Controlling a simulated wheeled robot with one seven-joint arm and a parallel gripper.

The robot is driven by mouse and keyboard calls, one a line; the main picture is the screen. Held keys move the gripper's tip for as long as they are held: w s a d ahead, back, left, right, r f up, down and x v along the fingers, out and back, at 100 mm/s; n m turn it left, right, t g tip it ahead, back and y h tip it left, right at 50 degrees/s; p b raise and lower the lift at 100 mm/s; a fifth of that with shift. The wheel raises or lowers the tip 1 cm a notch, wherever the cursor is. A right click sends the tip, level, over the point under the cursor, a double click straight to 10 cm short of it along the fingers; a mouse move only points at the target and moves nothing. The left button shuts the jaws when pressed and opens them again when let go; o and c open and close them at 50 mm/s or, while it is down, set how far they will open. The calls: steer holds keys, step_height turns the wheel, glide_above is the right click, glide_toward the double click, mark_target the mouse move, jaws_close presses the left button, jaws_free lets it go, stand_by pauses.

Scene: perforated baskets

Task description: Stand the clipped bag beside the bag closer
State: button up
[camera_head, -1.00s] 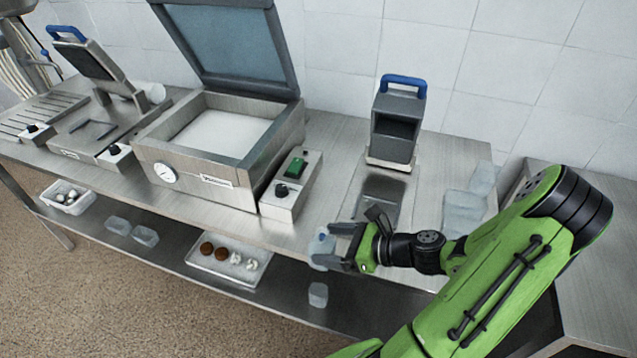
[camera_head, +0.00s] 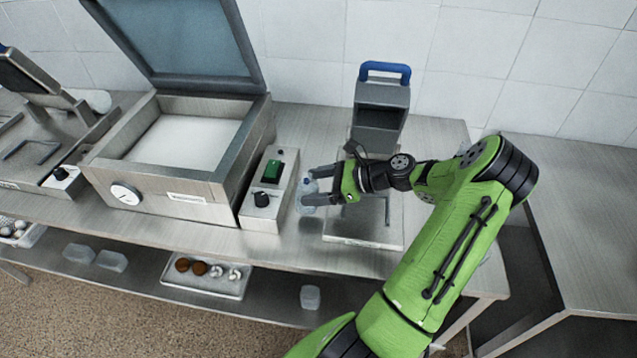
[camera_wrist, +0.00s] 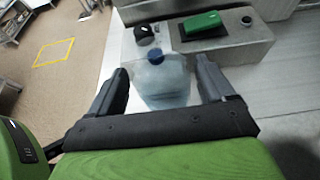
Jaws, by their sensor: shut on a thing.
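The clipped bag (camera_head: 308,197) is clear, bluish and upright, with a small blue clip on top. My gripper (camera_head: 322,186) is shut on it; in the wrist view the bag (camera_wrist: 163,82) sits between the two dark fingers (camera_wrist: 163,88). The bag closer (camera_head: 381,105) is a grey upright head with a blue handle, on a flat metal base (camera_head: 365,241). The bag is just left of that base, at the worktop. I cannot tell whether its bottom touches the worktop. My gripper and forearm hide part of the closer's base.
A control box (camera_head: 270,190) with a green switch and black knob is close left of the bag, beside the vacuum sealer (camera_head: 160,200) with its raised lid. A lower shelf holds a tray (camera_head: 207,275) and clear containers. A strip of worktop (camera_head: 285,243) in front is bare.

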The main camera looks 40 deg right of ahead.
mark_target(319, 183)
steer(key=w+d+f, duration=0.1)
steer(key=f, duration=0.1)
steer(key=w+d+f+b, duration=0.1)
steer(key=d, duration=0.1)
steer(key=shift+w+d+f, duration=0.15)
steer(key=shift+w+f, duration=0.15)
steer(key=shift+f, duration=0.05)
steer(key=o, duration=1.1)
steer(key=shift+r, duration=0.1)
